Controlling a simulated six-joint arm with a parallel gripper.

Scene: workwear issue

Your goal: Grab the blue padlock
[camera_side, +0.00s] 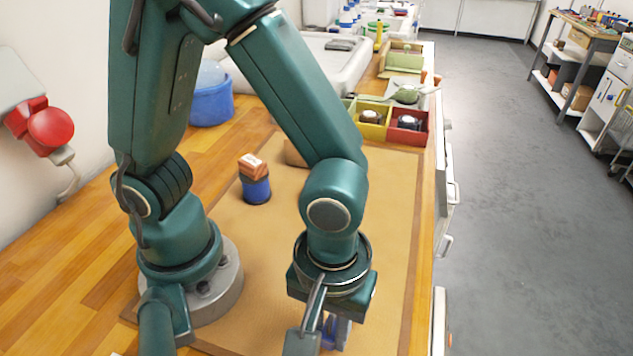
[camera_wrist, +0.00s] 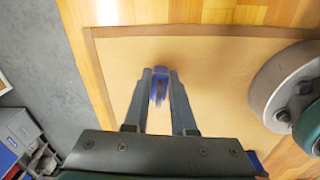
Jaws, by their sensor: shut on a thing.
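The blue padlock (camera_wrist: 160,84) is between the two fingers of my gripper (camera_wrist: 160,74) in the wrist view. The fingers are shut on it, one on each side, and cover much of it. Its blue part shows between the fingertips, above the tan mat (camera_wrist: 200,60). In the side view my gripper (camera_side: 326,335) points down at the bottom edge, and a bit of the blue padlock (camera_side: 341,331) shows beside a finger. Whether it touches the mat is hidden.
A blue cylinder (camera_side: 256,191) with an orange-brown block (camera_side: 252,165) on top stands on the mat. Behind are yellow (camera_side: 372,131) and red (camera_side: 409,136) bins with things in them. A blue tub (camera_side: 211,103) is at the back left. The mat's right side is clear.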

